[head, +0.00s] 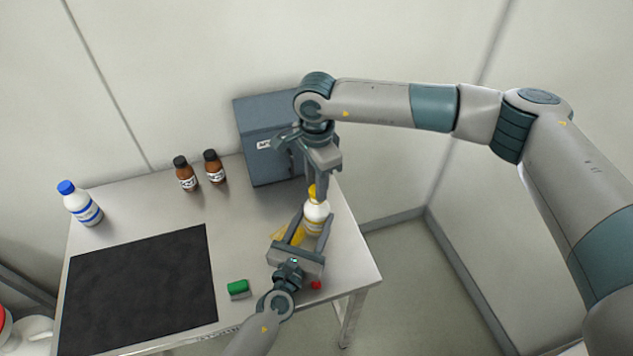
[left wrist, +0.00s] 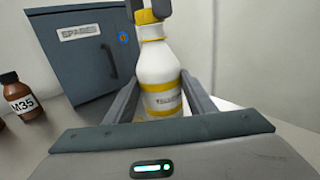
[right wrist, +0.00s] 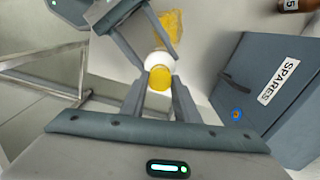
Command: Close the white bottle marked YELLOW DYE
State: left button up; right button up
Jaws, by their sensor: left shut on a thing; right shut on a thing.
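The white bottle (head: 316,217) with yellow bands stands upright near the table's right edge. Its label is partly readable in the left wrist view (left wrist: 168,101). My left gripper (head: 315,226) is shut on the bottle's body, a finger on each side. A yellow cap (head: 313,192) is at the bottle's mouth; it also shows in the left wrist view (left wrist: 147,17) and from above in the right wrist view (right wrist: 160,78). My right gripper (right wrist: 159,88) is shut on the cap from above. I cannot tell how tightly the cap sits on the neck.
A grey SPARES cabinet (head: 262,140) stands close behind the bottle. Two brown bottles (head: 186,175) (head: 214,168), a blue-capped bottle (head: 80,204) and a black mat (head: 140,285) are to the left. A green-topped block (head: 238,288), a red item (head: 316,285) and a yellow item (head: 290,236) lie nearby.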

jog(key=shift+f, duration=0.6)
dwell(0.5)
